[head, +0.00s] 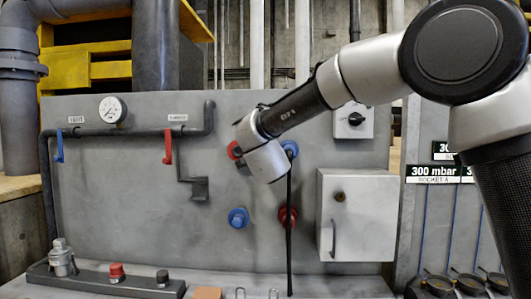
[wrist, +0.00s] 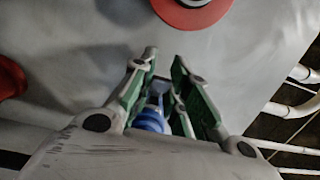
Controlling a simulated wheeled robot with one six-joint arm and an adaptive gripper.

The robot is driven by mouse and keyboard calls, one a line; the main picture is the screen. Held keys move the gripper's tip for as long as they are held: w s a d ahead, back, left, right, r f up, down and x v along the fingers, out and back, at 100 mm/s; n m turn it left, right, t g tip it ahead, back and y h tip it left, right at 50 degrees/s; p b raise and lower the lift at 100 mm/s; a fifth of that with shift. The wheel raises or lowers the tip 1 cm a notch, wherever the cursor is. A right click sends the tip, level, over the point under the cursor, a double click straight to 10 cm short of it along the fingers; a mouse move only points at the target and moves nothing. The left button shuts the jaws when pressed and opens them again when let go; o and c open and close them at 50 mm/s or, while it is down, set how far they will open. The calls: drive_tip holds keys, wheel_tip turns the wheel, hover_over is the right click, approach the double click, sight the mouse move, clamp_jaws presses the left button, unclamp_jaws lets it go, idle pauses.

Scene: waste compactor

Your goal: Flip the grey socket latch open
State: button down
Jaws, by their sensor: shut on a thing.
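In the wrist view my gripper (wrist: 165,60) has its green-padded fingers close on both sides of a small grey piece (wrist: 158,88), which looks like the latch. A blue ribbed socket part (wrist: 150,118) shows just below it, between the fingers. The fingers partly hide both, so I cannot tell the latch's angle. In the head view my wrist covers the gripper, in front of the panel's upper sockets. The upper blue socket (head: 291,148) shows at its right edge and the upper red socket (head: 233,150) at its left.
A lower blue socket (head: 238,217) and lower red socket (head: 287,217) sit below. A black hose (head: 289,250) hangs down. A grey cabinet (head: 358,215) stands right, a red-handled valve (head: 168,145) left. A red disc (wrist: 193,8) lies beyond the fingertips.

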drive_tip(key=shift+w+a+m+g+h, duration=0.15)
drive_tip(key=shift+w+m+h, duration=0.15)
drive_tip(key=shift+m+h, duration=0.65)
drive_tip(key=shift+w+m+g+h, duration=0.25)
drive_tip(key=shift+m+h, duration=0.25)
drive_tip(key=shift+h, duration=0.8)
drive_tip(key=shift+w+a+m+g+h, duration=0.1)
drive_tip(key=shift+w+m+h, duration=0.2)
drive_tip(key=shift+m+h, duration=0.65)
drive_tip(key=c, duration=1.4)
unclamp_jaws()
drive_tip(key=shift+o, duration=0.2)
drive_tip(key=v, duration=1.2)
drive_tip(key=shift+a+f+n, duration=0.1)
drive_tip(key=shift+f+n, duration=0.05)
drive_tip(key=shift+n, duration=0.15)
